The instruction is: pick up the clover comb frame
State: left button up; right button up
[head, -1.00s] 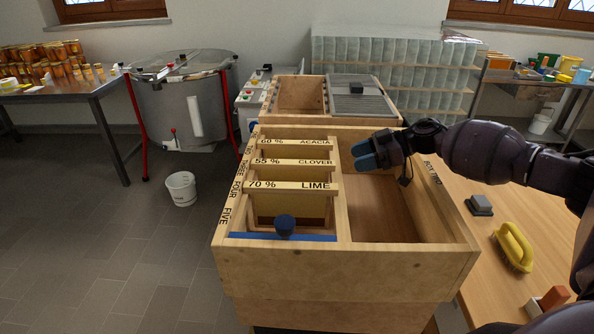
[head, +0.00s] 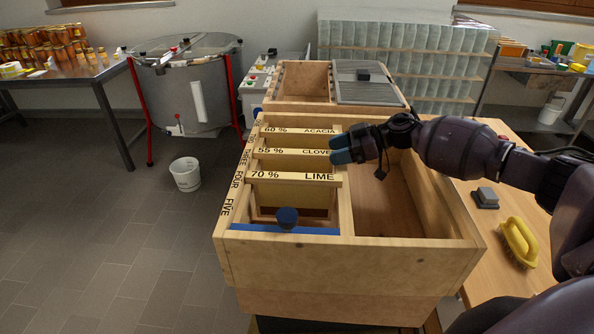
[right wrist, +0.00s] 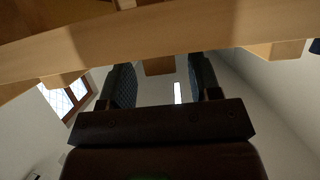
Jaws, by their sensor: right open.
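The clover comb frame (head: 285,152), marked "55 % CLOVER", hangs in the left half of the wooden box between the acacia frame (head: 283,131) and the lime frame (head: 262,177). My right gripper (head: 341,150) is open, at the right end of the clover top bar, its blue fingertips covering the end of the label. In the right wrist view a wooden bar (right wrist: 170,30) crosses ahead of the open fingers (right wrist: 160,85). I cannot tell whether the fingers touch the bar. My left gripper is not in view.
The wooden box (head: 345,265) has an empty right compartment (head: 385,205). A blue-knobbed blue divider (head: 250,229) sits at the front left. A yellow brush (head: 518,242) and a grey block (head: 485,198) lie on the bench to the right.

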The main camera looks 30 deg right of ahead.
aim_at(327, 152)
jog(key=shift+x, duration=1.7)
jog(key=shift+s+a+r, duration=0.1)
jog(key=shift+r, duration=0.05)
grip_shut()
